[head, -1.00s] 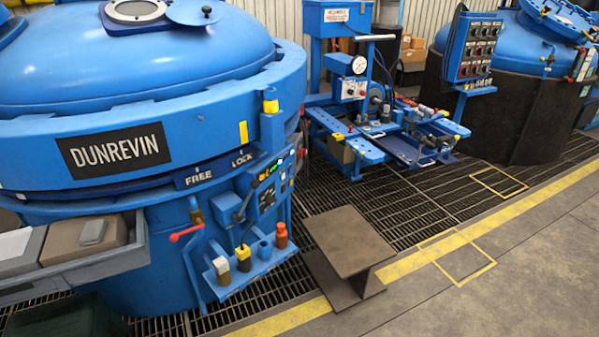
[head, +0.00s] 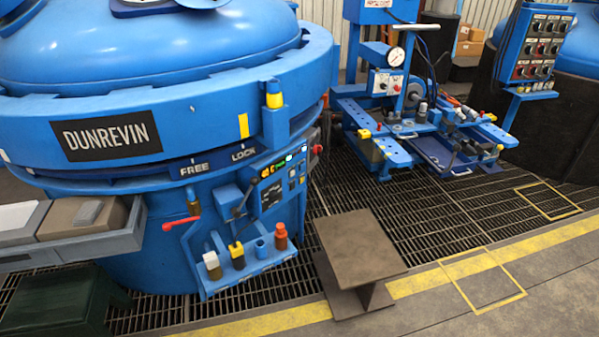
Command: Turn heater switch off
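The blue pit furnace (head: 150,120) labelled DUNREVIN fills the left of the head view. A control panel (head: 282,180) with lit coloured displays and small switches is on its side, facing right. A red knob (head: 318,149) sits at the panel's right edge. I cannot tell which control is the heater switch; the labels are too small. A second panel (head: 536,50) with several dark and red knobs stands at the upper right. A small box with a red knob (head: 386,83) is on the blue stand. Neither of my grippers is in view.
A dark green stool (head: 65,305) is at lower left.

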